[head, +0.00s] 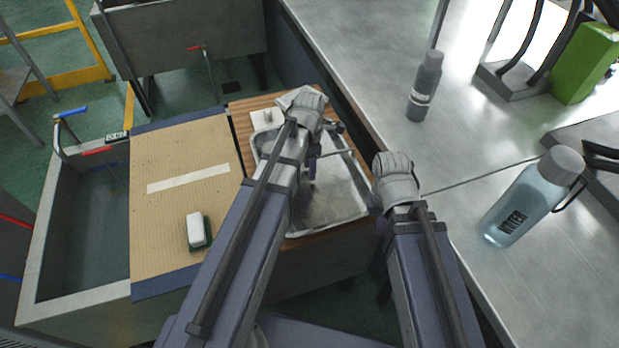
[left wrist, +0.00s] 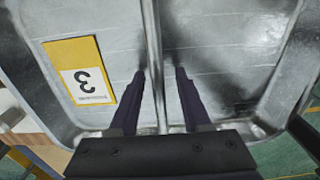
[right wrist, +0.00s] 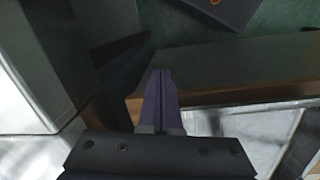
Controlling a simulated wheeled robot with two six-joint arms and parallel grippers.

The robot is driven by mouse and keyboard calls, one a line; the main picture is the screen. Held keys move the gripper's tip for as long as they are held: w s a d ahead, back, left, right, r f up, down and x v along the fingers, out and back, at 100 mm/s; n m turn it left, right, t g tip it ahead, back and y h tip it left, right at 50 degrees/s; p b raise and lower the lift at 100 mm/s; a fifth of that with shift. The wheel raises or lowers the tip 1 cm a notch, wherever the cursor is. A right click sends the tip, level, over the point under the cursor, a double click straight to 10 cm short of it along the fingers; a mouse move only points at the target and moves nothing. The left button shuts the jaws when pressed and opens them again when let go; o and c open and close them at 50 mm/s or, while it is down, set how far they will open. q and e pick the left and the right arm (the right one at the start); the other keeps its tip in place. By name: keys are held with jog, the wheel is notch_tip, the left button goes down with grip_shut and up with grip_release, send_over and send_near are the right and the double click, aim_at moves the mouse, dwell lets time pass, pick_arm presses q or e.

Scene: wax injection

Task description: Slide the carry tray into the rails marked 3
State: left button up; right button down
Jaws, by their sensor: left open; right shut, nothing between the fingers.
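The carry tray (head: 338,205) is a shallow, shiny metal pan lying on a wood-topped surface, partly hidden by my left arm. In the left wrist view, a thin metal bar (left wrist: 153,40) crosses above its floor, and a yellow card (left wrist: 82,75) with a 3 shows inside it. My left gripper (head: 312,172) is over the tray, its open fingers (left wrist: 160,75) on either side of the bar. My right gripper (right wrist: 160,75) is shut and empty beside the wooden edge (right wrist: 220,82), right of the tray. I cannot make out rails marked 3.
A brown board (head: 165,215) with a white strip and a white block (head: 196,230) lies left of the tray. A grey open bin (head: 50,270) is further left. The steel bench (head: 455,165) on the right holds a grey bottle (head: 425,85) and a clear water bottle (head: 525,205).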

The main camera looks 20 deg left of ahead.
pick_arm(q)
jog(key=shift+c, duration=0.4)
grip_shut()
dwell(1.0)
